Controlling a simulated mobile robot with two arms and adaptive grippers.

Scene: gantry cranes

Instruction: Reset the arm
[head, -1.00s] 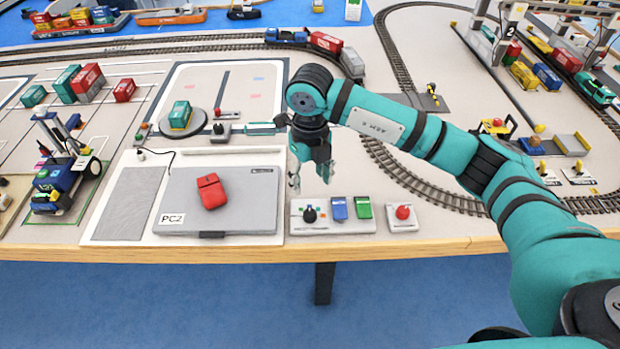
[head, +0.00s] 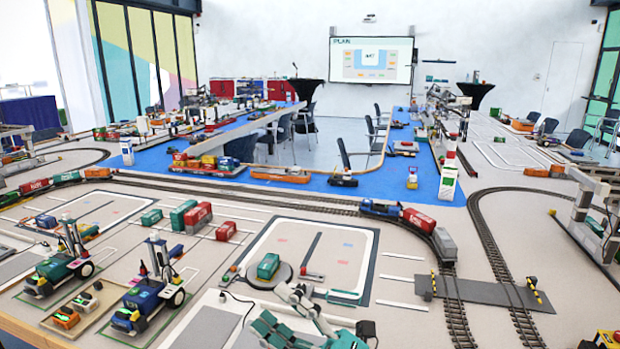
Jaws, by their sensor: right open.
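Only teal and grey parts of the hand show; the rest of the arm is below the frame. My left gripper is out of view.
A train (head: 410,219) stands on the track behind. A dark crossing plate (head: 485,292) lies at right. Toy carriers (head: 150,296) stand at left. A white gantry crane (head: 598,215) stands at the right edge. Pale table shows between the carriers and my gripper.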

